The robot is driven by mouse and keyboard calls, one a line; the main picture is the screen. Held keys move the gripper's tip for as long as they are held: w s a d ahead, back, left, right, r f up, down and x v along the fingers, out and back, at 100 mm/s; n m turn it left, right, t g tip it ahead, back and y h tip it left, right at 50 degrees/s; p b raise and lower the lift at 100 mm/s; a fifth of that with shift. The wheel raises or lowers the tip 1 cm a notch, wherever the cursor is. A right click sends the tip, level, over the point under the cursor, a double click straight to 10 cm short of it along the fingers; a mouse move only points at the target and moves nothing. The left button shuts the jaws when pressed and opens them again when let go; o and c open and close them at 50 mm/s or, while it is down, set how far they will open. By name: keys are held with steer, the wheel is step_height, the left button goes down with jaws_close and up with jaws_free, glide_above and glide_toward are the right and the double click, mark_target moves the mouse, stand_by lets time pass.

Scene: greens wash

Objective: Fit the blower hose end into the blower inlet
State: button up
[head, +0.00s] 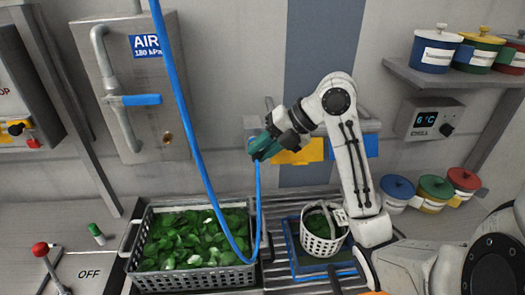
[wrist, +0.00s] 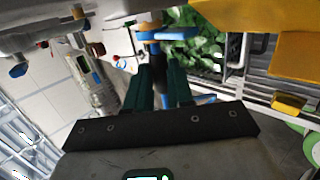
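My gripper (head: 262,149) has dark green fingers and is high in front of the back wall, above the right end of the greens crate. It is shut on the blower hose end (wrist: 158,88), a dark cylinder between the fingers in the wrist view. The blue hose (head: 184,105) comes down from the top, loops low over the crate and rises to the gripper. The fingers hide part of the hose end in the head view. I cannot clearly make out the blower inlet in either view.
A grey crate (head: 134,240) of greens stands below left of the gripper, and a white basket (head: 318,246) of greens below right. A yellow bin (head: 302,153) and blue bin hang just behind the gripper. A metal AIR box (head: 150,75) with a pipe and blue lever is on the left wall.

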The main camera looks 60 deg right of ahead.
steer(key=o, duration=0.5)
steer(key=shift+c, duration=0.2)
steer(key=b+v, duration=0.1)
steer(key=v, duration=0.9)
steer(key=shift+s+r, duration=0.25)
steer(key=shift+s, duration=0.05)
steer(key=shift+d, duration=0.15)
